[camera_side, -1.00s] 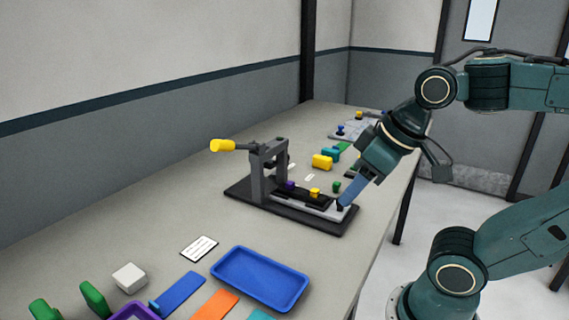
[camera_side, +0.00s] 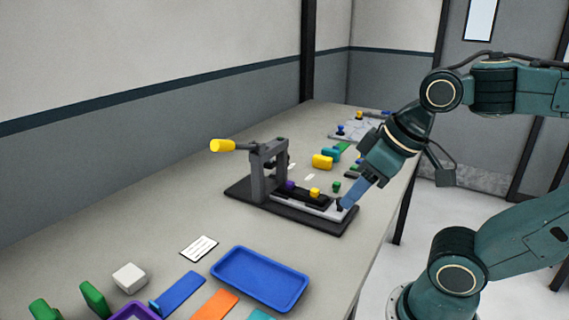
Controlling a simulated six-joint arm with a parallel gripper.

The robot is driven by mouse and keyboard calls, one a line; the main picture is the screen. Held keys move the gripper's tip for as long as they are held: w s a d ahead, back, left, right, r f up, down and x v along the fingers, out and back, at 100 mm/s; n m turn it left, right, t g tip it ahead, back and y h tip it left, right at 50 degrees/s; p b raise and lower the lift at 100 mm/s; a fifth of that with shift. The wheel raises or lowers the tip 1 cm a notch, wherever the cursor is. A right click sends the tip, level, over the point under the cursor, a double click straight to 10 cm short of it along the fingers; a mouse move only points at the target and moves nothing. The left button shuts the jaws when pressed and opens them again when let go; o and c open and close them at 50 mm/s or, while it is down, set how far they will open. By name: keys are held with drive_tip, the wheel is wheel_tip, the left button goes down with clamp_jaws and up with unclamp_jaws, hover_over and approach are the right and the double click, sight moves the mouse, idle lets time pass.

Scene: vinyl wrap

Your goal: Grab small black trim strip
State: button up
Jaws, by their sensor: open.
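A fixture stands on the table, with a dark base plate (camera_side: 243,191), a grey upright frame (camera_side: 262,172) and a lever with a yellow handle (camera_side: 222,146). A black strip-like piece (camera_side: 302,196) lies on a pale bar on that base, with purple and yellow knobs by it. I cannot tell for sure whether this is the small black trim strip. My gripper (camera_side: 347,204) points down and left at the right end of the fixture, its blue finger low over the bar's end. It is open. Whether it touches anything there is unclear, and the second finger is not distinct.
Yellow and teal blocks (camera_side: 322,161) and a small green piece (camera_side: 337,186) lie behind the fixture. A blue tray (camera_side: 232,284), a white label card (camera_side: 199,248), a white block (camera_side: 129,277) and coloured strips are in front. The table between fixture and tray is clear.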

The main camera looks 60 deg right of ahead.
drive_tip(key=shift+o, duration=0.4)
drive_tip(key=shift+o, duration=1.2)
drive_tip(key=w+d+r+g, duration=0.1)
drive_tip(key=w+d+g, duration=0.1)
drive_tip(key=w+d, duration=0.35)
drive_tip(key=w+d+r+g, duration=0.1)
drive_tip(key=w+d, duration=0.2)
drive_tip(key=w, duration=0.5)
drive_tip(key=w+d+f+g, duration=0.1)
drive_tip(key=w+d+f, duration=0.2)
drive_tip(key=d, duration=0.3)
drive_tip(key=w+d+f+g, duration=0.1)
drive_tip(key=w+d+f, duration=0.2)
drive_tip(key=w+d, duration=0.2)
drive_tip(key=shift+w+d+g, duration=0.25)
drive_tip(key=shift+d+g, duration=0.05)
drive_tip(key=shift+d, duration=0.55)
drive_tip(key=shift+f, duration=0.15)
